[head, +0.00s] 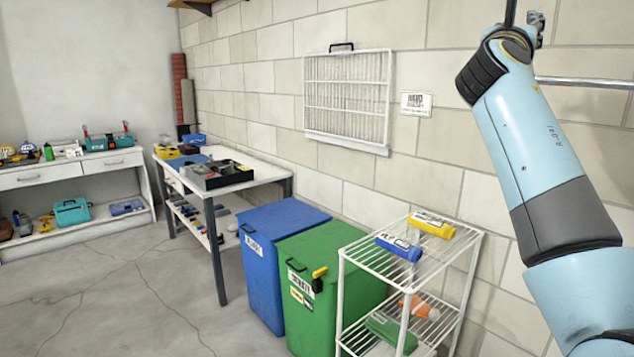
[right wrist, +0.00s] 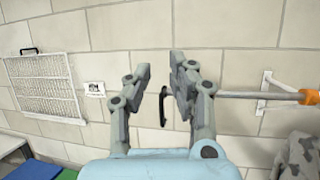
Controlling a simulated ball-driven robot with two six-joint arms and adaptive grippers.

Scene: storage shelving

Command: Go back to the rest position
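My right gripper (right wrist: 160,80) is open in the right wrist view, its two grey fingers apart and pointing at the block wall. A small dark curved piece shows in the gap; I cannot tell whether it is on the wall, and nothing is gripped. In the head view my right arm rises along the right side, and the gripper (head: 535,30) is at the top edge, partly cut off. My left arm and gripper are not in view.
A white wire shelf (head: 352,258) holds bottles, below my right arm. Green (head: 318,248) and blue (head: 293,224) bins and a workbench (head: 262,172) stand left of it. A wire panel (head: 345,97) and metal rail (head: 590,83) are on the wall. Floor at left is clear.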

